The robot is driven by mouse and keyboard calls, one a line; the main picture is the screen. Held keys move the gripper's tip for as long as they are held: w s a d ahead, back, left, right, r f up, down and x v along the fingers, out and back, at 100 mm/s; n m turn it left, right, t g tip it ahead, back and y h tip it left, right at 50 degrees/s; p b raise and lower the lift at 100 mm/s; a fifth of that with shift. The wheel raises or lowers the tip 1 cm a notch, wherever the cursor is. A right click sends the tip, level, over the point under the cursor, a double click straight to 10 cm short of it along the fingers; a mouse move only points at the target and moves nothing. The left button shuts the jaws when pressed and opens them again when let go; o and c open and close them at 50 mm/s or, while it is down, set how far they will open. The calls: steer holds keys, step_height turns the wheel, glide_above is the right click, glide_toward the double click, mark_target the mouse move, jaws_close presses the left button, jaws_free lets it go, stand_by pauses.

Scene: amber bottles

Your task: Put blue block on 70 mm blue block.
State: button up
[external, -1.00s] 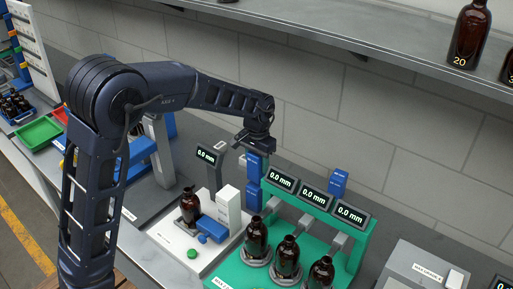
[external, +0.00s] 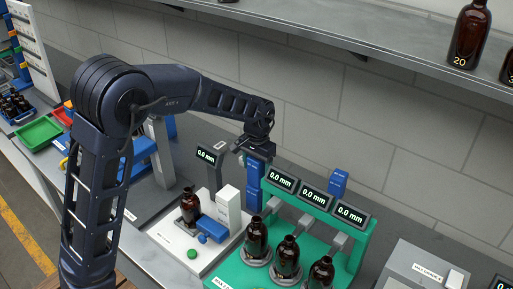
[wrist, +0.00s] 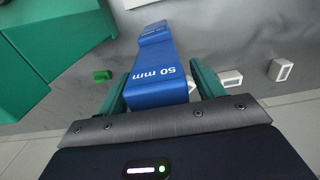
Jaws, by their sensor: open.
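A tall blue block marked "50 mm" (wrist: 158,80) stands between the two green fingers of my gripper (wrist: 160,88) in the wrist view. The fingers are open on either side of it, and another blue surface shows beyond it. In the external view my gripper (external: 256,150) is over a blue block (external: 254,172) behind the green gauge stand. A second blue block (external: 338,184) stands further right behind the same stand. No "70 mm" label is readable, so I cannot tell which piece is that one.
The green stand (external: 357,252) with several displays and amber bottles is close in front of the blocks. A white gauge station (external: 228,207) is to the left. A grey shelf (external: 330,30) hangs above. Small white pieces (wrist: 282,70) lie nearby.

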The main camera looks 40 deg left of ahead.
step_height(320, 180, up, 12)
steer(key=shift+f, duration=0.25)
steer(key=shift+s+r, duration=0.2)
steer(key=shift+r, duration=0.2)
steer(key=s+a+r+t, duration=0.1)
steer(key=s+r, duration=0.4)
steer(key=s, duration=0.6)
steer(key=s+f+t, duration=0.3)
steer(key=s, duration=2.5)
steer(key=shift+s+t, duration=0.3)
steer(key=shift+s, duration=0.05)
